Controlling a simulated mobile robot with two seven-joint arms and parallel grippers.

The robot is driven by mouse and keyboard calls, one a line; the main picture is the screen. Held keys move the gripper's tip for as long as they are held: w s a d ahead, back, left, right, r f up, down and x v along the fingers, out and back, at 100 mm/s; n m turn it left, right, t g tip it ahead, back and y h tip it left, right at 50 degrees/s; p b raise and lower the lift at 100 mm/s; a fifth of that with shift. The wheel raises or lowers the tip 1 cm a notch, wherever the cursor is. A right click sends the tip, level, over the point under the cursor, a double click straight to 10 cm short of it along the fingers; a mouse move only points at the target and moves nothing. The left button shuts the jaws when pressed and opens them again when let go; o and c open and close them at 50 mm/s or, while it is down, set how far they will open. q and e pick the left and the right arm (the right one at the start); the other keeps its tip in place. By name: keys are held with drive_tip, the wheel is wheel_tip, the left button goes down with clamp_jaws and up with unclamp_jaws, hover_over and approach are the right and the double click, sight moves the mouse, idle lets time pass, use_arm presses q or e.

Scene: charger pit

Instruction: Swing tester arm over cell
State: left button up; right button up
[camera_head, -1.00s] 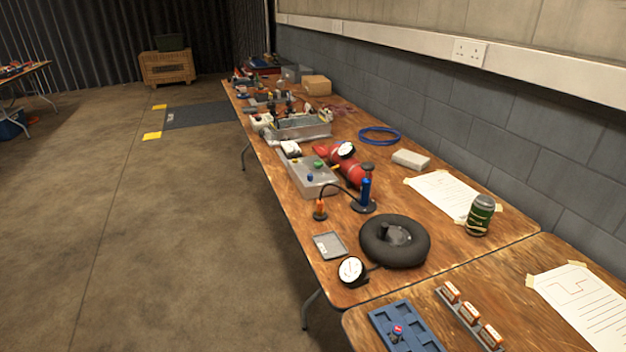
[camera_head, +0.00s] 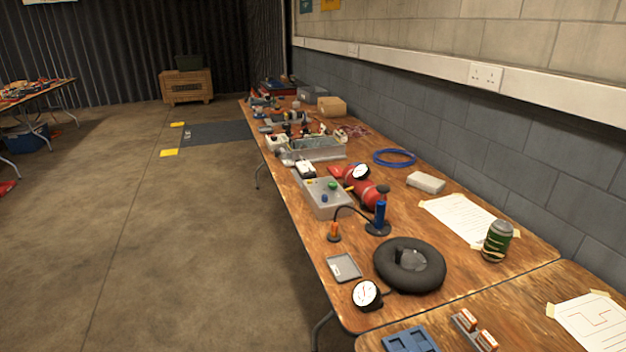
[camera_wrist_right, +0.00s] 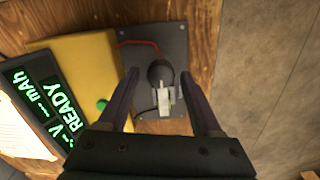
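In the right wrist view, a yellow tester box (camera_wrist_right: 88,62) has a dark screen (camera_wrist_right: 38,101) with green text that reads READY, V and mAh, and a green button. Beside it lies a dark grey plate (camera_wrist_right: 172,41) with a red cable running to it. A black rounded part (camera_wrist_right: 160,72) and a pale grey block (camera_wrist_right: 165,99) sit over the plate; I cannot tell which is the tester arm or the cell. My right gripper (camera_wrist_right: 160,74) is open, its fingers on either side of these parts, with no clear contact. My left gripper is not in view.
In the head view, a long wooden table (camera_head: 300,232) runs along the wall. On it are a black ring (camera_head: 410,262), a dial gauge (camera_head: 367,295), a blue post (camera_head: 380,216), a green can (camera_head: 496,241) and a grey box (camera_head: 326,197).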

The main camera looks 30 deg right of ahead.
drive_tip(key=shift+o, duration=0.2)
wheel_tip(320, 180, up, 10)
drive_tip(key=p, duration=0.6)
